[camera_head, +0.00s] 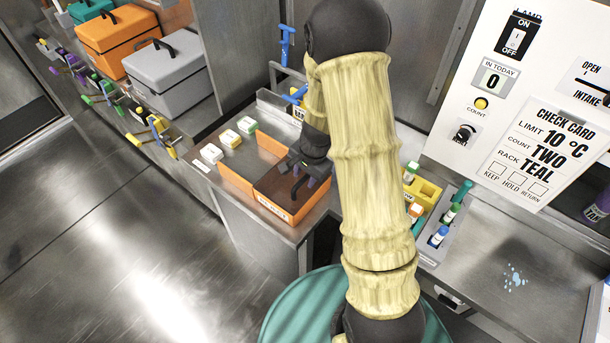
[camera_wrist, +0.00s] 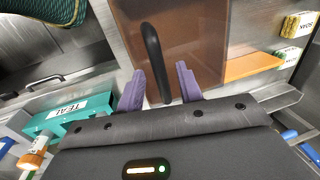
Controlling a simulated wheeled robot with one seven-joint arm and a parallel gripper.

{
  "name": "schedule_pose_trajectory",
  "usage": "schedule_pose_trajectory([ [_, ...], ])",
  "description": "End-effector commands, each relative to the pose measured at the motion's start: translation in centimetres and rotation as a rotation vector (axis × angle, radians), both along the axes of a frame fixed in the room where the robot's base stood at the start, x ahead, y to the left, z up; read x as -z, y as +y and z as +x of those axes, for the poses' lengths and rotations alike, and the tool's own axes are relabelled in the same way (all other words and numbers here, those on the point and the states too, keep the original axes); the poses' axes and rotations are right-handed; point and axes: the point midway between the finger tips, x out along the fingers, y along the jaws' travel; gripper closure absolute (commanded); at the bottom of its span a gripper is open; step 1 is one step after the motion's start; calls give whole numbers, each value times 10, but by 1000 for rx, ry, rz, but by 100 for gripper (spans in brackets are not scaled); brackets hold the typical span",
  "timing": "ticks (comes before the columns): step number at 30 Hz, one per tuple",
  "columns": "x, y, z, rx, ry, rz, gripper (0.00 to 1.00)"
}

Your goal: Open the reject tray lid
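The reject tray (camera_head: 271,208) is an orange box with a label on its front, on the steel counter in the head view. Its brown see-through lid (camera_head: 272,183) lies flat and closed over it, and the lid also fills the upper middle of the wrist view (camera_wrist: 195,30). A black bar handle (camera_wrist: 151,50) stands on the lid. My gripper (camera_wrist: 160,82) has its two purple fingers apart, one on each side of the handle's near end. A gap shows on both sides, so it is not clamped. In the head view my gripper (camera_head: 306,178) is over the lid's right part.
Small labelled boxes (camera_head: 230,138) stand behind and left of the tray. A teal rack (camera_wrist: 75,120) and vials are close by my gripper. A white panel (camera_head: 520,100) with switches rises at right. Cool boxes (camera_head: 165,72) line the left wall; the floor is clear.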

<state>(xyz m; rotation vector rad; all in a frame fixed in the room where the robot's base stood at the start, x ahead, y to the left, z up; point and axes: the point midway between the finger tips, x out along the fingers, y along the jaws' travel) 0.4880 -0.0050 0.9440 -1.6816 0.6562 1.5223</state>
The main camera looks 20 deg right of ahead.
Motion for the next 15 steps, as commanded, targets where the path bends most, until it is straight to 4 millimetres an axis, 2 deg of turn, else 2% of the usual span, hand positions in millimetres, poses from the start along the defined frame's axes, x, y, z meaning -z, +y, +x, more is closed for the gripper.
schedule_pose_trajectory([
  [7,0,0,0,0,0,0,64],
  [12,0,0,0,0,0,0,97],
  [15,0,0,0,0,0,0,100],
])
